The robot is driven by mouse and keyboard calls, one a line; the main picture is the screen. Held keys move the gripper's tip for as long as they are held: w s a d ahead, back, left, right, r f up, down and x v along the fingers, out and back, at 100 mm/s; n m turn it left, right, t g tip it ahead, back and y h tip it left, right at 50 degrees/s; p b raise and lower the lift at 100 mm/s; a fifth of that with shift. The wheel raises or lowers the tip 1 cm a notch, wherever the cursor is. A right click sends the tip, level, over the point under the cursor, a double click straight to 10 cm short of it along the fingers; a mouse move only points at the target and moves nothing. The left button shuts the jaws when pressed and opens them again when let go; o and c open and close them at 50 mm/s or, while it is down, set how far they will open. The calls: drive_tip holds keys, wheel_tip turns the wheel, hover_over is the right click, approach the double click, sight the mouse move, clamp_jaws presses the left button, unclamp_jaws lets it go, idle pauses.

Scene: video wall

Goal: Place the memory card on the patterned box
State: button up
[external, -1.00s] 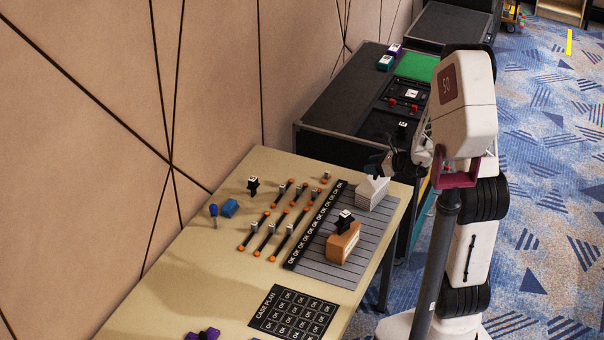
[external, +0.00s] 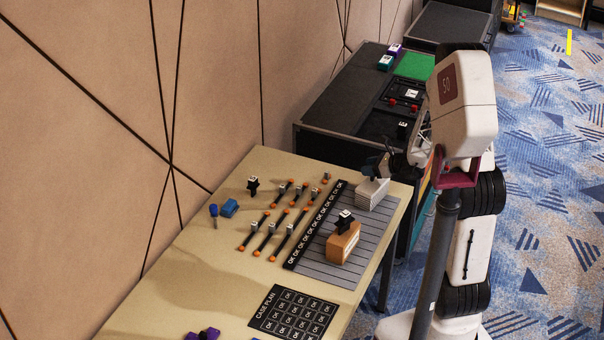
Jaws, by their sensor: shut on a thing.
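My gripper (external: 376,167) is at the table's far right end, just above a white box with grey stripes (external: 371,196). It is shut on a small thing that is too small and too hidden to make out. I cannot tell whether that thing touches the striped box. No memory card can be clearly picked out elsewhere. An orange-brown box with a pale front (external: 343,243) stands nearer on the grey slatted mat (external: 325,268), with a black clip-like piece (external: 344,220) on top.
Several black sticks with orange ends (external: 283,237) lie left of the mat. A blue block (external: 230,208), a blue-handled tool (external: 214,214) and a black star-shaped piece (external: 252,186) are further left. A black case (external: 335,110) stands behind the table.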

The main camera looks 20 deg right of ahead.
drive_tip(key=shift+f, duration=0.65)
drive_tip(key=shift+f, duration=0.2)
drive_tip(key=o, duration=0.9)
drive_tip(key=shift+r, duration=0.2)
drive_tip(key=v, duration=1.2)
drive_tip(key=shift+f, duration=0.1)
